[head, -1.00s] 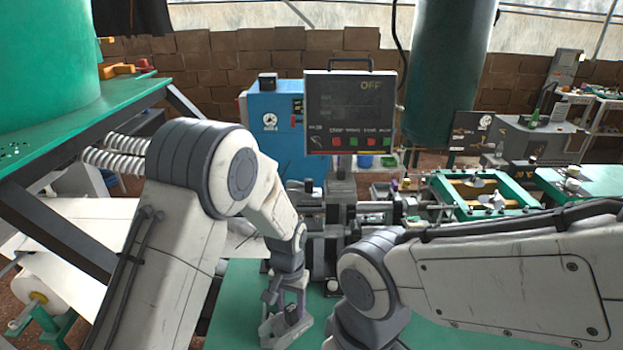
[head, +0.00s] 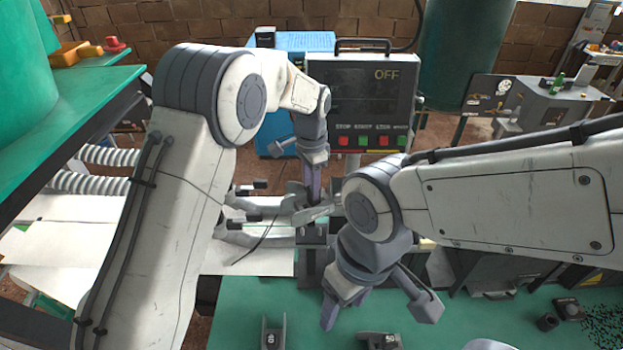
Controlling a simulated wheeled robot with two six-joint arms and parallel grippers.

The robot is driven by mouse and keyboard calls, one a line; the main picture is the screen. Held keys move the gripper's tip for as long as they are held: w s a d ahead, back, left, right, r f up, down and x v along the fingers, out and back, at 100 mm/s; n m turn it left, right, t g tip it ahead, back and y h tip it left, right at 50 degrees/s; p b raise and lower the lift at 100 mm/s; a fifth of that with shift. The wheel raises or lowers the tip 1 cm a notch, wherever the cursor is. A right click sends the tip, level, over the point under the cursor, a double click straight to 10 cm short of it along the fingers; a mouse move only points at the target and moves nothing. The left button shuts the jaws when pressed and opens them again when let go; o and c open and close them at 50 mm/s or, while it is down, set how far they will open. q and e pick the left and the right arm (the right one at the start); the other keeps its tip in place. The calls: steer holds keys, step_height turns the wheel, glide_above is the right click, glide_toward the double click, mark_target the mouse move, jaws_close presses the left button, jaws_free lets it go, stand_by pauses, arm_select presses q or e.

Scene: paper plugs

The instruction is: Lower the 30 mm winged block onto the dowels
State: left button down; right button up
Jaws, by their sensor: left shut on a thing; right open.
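My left gripper (head: 313,197) hangs pointing down, over the middle of the machine below the control box. It is shut on a block. That winged block is small and partly hidden by the fingers, and I cannot clearly part its outline from the pale grey pieces around the fingertips. I cannot make out the dowels, nor whether the block touches anything below. My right gripper (head: 345,310) is open and empty above the green table, nearer and lower right of the left one. Its forearm crosses the right side and hides part of the machine.
The green table (head: 240,312) carries a grey notched block (head: 272,334) and another dark block (head: 380,341) at the near edge. A control box (head: 362,100) reading OFF stands behind my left gripper. Small dark parts (head: 568,308) lie at the right. White paper (head: 260,262) lies left of the machine.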

mark_target(308, 195)
arm_select(q)
steer(key=m, duration=0.1)
steer(key=m+p, duration=0.1)
steer(key=shift+a+r+m, duration=0.15)
steer(key=shift+a+m, duration=0.05)
steer(key=shift+m, duration=0.1)
steer(key=m, duration=0.3)
steer(key=shift+a+p, duration=0.2)
steer(key=shift+p, duration=0.2)
steer(key=shift+m, duration=0.3)
step_height(308, 195, down, 4)
steer(key=b, duration=0.3)
steer(key=shift+f+b, duration=0.35)
steer(key=shift+f, duration=0.6)
steer(key=shift+f+b, duration=1)
steer(key=shift+f, duration=1.1)
steer(key=c, duration=0.5)
jaws_free()
